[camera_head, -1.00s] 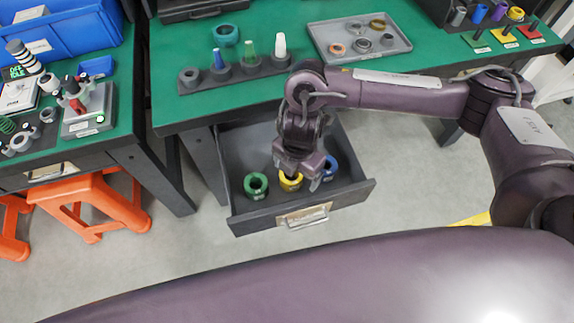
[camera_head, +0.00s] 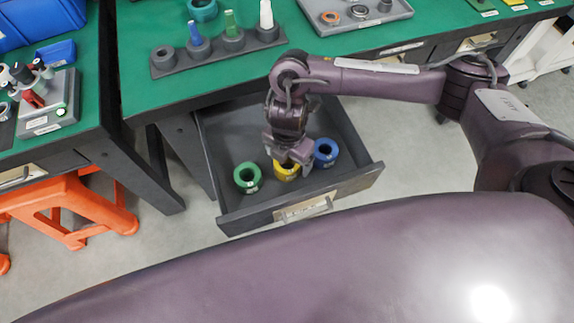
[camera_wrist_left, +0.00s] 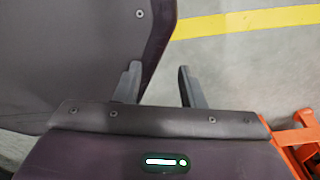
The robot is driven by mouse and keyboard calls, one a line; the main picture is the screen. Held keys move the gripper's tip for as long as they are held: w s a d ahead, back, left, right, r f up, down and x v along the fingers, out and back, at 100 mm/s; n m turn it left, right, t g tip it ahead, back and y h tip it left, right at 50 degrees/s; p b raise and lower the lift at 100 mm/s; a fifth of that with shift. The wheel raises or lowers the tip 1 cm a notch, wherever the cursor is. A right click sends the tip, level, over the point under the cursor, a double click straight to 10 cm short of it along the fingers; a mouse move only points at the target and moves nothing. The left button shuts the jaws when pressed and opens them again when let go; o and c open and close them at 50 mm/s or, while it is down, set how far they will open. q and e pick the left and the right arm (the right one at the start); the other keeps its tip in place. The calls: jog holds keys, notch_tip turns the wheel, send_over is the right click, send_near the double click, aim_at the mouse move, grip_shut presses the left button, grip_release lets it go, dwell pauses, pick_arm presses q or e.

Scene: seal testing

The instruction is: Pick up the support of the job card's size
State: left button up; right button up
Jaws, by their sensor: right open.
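Three ring-shaped supports stand in an open grey drawer (camera_head: 350,182) in the head view: a green one (camera_head: 247,186) at left, a yellow one (camera_head: 284,175) in the middle and a blue one (camera_head: 326,158) at right. My right gripper (camera_head: 290,163) points down at the yellow support, its fingers open and partly covering it. I cannot tell whether they touch it. My left gripper (camera_wrist_left: 160,85) is open and empty in the left wrist view, over bare floor. I cannot make out a job card.
A green-topped table (camera_head: 135,85) above the drawer carries a dark rack (camera_head: 178,62) of coloured-tipped tools and a grey tray (camera_head: 330,28). Another bench stands at left, with an orange stool (camera_head: 75,200) below it. The drawer's walls surround the supports.

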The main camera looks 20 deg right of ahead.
aim_at(287, 164)
notch_tip(287, 164, down, 3)
jog(key=shift+a+r, duration=0.1)
jog(key=shift+f, duration=0.5)
jog(key=c, duration=0.7)
pick_arm(q)
jog(key=shift+w+d, duration=0.15)
jog(key=shift+w, duration=0.4)
pick_arm(e)
jog(key=shift+w, duration=0.1)
jog(key=c, duration=0.6)
jog(key=shift+r, duration=0.15)
